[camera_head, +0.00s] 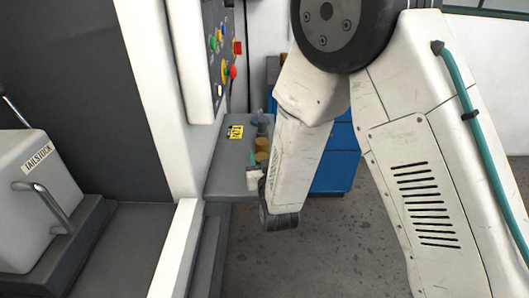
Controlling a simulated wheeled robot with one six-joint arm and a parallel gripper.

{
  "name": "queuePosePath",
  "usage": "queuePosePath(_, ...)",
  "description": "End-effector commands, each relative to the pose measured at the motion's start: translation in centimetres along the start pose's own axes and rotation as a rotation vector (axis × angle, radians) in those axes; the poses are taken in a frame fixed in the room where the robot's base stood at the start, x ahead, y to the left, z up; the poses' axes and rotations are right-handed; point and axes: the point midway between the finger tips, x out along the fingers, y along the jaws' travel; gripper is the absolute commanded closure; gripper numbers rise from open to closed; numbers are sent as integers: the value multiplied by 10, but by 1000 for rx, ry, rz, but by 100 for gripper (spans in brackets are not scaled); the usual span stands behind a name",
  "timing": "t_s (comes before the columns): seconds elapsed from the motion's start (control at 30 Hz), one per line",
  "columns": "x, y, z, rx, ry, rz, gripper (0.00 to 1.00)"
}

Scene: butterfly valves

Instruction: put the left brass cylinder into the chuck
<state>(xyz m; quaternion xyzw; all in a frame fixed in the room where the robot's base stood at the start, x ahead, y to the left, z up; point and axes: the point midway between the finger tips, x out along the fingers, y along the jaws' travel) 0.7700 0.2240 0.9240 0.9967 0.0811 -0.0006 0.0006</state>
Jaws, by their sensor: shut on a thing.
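Two brass-coloured pieces show close together on the grey shelf beside the machine: a farther brass cylinder (262,145) and a nearer brass cylinder (261,157). My gripper (254,176) is small in this view, just in front of them at the shelf's right edge, and partly hidden by my arm. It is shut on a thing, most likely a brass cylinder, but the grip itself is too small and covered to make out. I cannot tell which cylinder is the left one. The chuck is not in view.
The tailstock (38,185) stands at the left. A blue cabinet (337,160) is behind my arm. Open floor lies at the lower middle.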

Motion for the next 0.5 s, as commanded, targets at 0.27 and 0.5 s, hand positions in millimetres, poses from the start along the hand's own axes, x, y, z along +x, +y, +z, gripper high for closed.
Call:
queuePosePath(0.27,0,-1,8,2,5,-1,100)
queuePosePath(0.5,1,1,10,2,5,1,100)
